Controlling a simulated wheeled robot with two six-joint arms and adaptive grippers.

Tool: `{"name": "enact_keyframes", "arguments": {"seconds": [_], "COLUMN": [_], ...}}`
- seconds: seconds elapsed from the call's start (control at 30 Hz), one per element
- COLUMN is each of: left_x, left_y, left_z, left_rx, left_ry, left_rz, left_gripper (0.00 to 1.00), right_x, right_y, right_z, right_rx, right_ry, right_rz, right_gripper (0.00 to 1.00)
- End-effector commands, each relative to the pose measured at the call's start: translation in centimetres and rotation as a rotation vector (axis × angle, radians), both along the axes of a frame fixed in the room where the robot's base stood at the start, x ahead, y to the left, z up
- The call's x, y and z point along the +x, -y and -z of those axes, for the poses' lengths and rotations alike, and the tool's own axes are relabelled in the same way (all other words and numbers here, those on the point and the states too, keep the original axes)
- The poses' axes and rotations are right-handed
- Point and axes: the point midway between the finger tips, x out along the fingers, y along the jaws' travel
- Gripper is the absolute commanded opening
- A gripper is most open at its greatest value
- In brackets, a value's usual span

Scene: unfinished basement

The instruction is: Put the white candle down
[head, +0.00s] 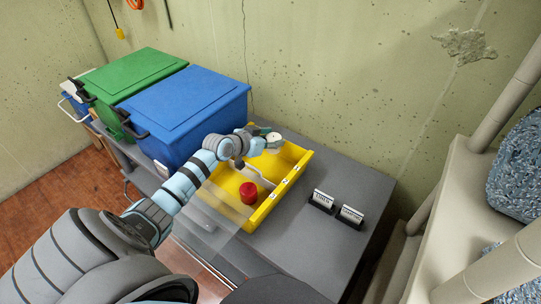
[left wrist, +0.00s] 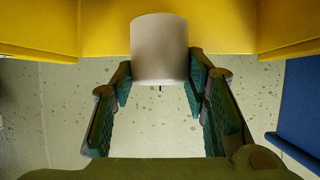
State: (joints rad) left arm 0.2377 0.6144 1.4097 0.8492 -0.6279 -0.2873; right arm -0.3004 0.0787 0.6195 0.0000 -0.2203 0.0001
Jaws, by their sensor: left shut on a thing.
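The white candle (head: 274,138) is held by my left gripper (head: 266,141) over the far end of the yellow bin (head: 294,177). In the left wrist view the candle (left wrist: 159,50) sits between the two teal finger pads (left wrist: 158,85), its wick showing at the lower edge. The bin wall (left wrist: 105,35) fills the top of that view. I cannot tell whether the candle touches the bin floor. A red candle (head: 248,192) stands in the near part of the bin. My right gripper is not in view.
The bin stands on a grey table (head: 335,180). Two small label holders (head: 322,201) (head: 350,216) stand to its right. A blue lidded box (head: 190,105) and a green one (head: 134,75) stand to the left.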

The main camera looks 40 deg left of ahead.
Motion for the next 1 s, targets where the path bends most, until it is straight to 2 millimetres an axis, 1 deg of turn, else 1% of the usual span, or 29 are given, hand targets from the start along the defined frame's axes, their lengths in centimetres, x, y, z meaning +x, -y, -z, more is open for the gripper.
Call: {"name": "enact_keyframes", "arguments": {"seconds": [0.03,0.13,0.23,0.3,0.37,0.53,0.73,0.77,0.8,0.87,0.9,1.0], "left_x": [0.0,0.0,0.0,0.0,0.0,0.1,0.0,0.0,0.0,0.0,0.0,0.0], "left_y": [0.0,0.0,0.0,0.0,0.0,0.0,0.0,0.0,0.0,0.0,0.0,0.0], "left_z": [1.0,2.4,4.6,5.5,5.7,5.5,6.1,6.1,6.0,6.0,6.0,6.0], "left_rx": [-0.001,-0.001,-0.002,-0.001,0.0,0.0,0.001,0.0,0.0,0.0,0.0,0.0], "left_ry": [0.001,0.001,0.0,0.002,0.003,0.003,0.003,0.002,0.002,0.002,0.002,0.002], "left_rz": [0.0,0.0,0.0,0.0,0.001,0.001,0.002,0.001,0.001,0.001,0.001,0.001], "left_gripper": [0.11,0.11,0.11,0.11,0.11,0.11,0.11,0.43,0.49,0.59,0.62,0.62], "right_x": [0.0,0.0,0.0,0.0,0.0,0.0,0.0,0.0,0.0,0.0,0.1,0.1], "right_y": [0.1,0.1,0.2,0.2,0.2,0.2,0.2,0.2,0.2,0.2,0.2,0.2], "right_z": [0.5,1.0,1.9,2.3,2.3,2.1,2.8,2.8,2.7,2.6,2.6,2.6], "right_rx": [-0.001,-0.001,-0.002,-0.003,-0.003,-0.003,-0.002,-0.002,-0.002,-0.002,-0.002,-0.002], "right_ry": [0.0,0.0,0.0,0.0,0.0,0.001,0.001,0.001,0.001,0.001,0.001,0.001], "right_rz": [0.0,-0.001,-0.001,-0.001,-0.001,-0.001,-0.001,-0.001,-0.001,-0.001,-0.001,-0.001], "right_gripper": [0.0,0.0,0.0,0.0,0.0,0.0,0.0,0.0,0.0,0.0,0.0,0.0]}}
